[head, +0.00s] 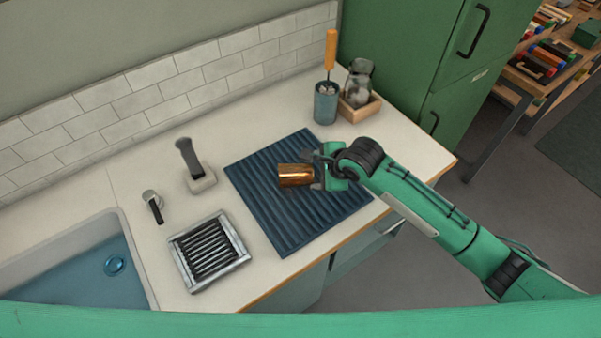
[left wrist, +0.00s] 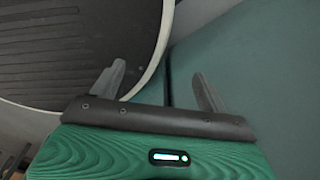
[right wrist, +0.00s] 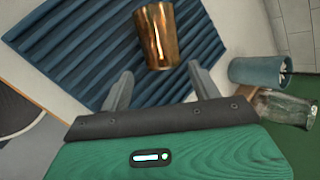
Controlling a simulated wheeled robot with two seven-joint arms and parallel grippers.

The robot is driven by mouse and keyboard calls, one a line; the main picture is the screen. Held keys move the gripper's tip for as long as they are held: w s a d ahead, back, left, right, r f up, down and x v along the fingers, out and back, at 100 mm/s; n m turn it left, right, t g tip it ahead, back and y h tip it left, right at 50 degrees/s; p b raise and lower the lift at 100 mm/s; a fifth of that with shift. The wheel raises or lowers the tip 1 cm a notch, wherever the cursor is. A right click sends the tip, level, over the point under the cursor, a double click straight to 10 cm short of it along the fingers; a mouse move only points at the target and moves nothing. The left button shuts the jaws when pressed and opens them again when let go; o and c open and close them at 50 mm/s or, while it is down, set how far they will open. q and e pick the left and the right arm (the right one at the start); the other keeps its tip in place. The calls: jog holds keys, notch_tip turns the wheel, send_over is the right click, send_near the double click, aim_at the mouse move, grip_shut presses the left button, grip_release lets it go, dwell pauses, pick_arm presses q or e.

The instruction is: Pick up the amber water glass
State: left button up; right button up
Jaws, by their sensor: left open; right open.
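A blue cup with an orange-handled brush (head: 325,103) and a wooden box with a glass jar (head: 360,106) stand behind the mat. A metal rack (head: 244,256), a faucet (head: 200,182) and a sink (head: 128,260) are to the left. Counter is clear between mat and wall.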

aim_at(306, 173)
jog(key=x, duration=0.3)
jog(key=shift+w+a+f, duration=0.1)
jog(key=shift+w+f, duration=0.15)
jog(key=shift+f, duration=0.1)
jog(key=shift+p+x, duration=0.75)
jog(key=shift+x, duration=1.55)
jog(key=shift+c, duration=0.2)
jog(key=c, duration=0.9)
jog(key=shift+c, duration=0.2)
jog(key=shift+r, duration=0.1)
